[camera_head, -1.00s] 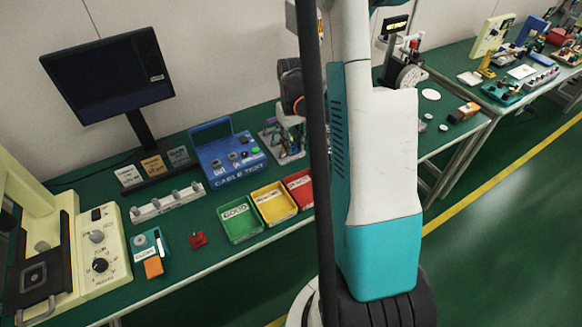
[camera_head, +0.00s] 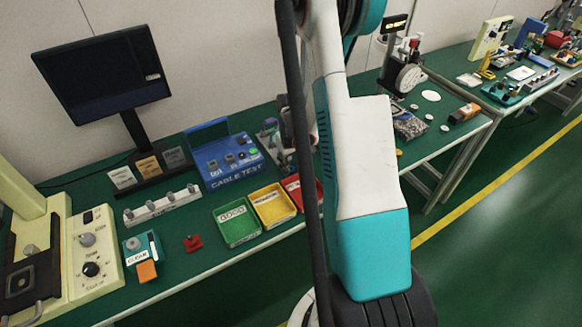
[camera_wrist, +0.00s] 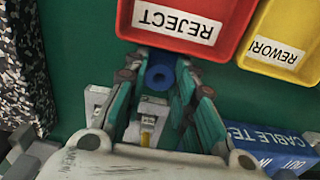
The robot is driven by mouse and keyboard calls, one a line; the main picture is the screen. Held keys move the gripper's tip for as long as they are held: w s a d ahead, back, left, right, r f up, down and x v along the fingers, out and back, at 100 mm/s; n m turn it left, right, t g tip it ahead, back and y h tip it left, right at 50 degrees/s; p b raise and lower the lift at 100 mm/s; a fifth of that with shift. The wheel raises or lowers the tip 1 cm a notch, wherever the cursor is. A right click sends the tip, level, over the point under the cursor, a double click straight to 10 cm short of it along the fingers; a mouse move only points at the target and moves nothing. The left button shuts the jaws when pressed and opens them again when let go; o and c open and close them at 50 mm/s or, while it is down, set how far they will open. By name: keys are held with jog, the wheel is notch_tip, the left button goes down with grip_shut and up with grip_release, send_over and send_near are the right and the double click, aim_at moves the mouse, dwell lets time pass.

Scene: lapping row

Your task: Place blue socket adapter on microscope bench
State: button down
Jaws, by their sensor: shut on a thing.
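The blue socket adapter (camera_wrist: 161,76), a short cylinder with a dark hole in its end, sits between the fingers of my gripper (camera_wrist: 161,82) in the wrist view. The teal fingers are shut on it, above a green table surface and near the red REJECT tray. In the head view my arm hides most of the gripper, and I cannot make out the adapter there. The near green bench (camera_head: 105,222) and a farther green bench (camera_head: 480,97) both show. I cannot tell which one is the microscope bench.
Green (camera_head: 237,236), yellow (camera_head: 272,217) and red (camera_wrist: 180,42) trays line the near bench. A blue cable tester (camera_head: 222,158), a monitor (camera_head: 103,75) and a cream instrument (camera_head: 95,268) stand there too. A speckled block (camera_wrist: 22,75) is left of my gripper. Free floor lies at right.

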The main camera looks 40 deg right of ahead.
jog(key=shift+f, duration=0.15)
jog(key=c, duration=1.3)
grip_release()
notch_tip(320, 180, up, 12)
jog(key=p, duration=0.4)
jog(key=shift+r, duration=0.2)
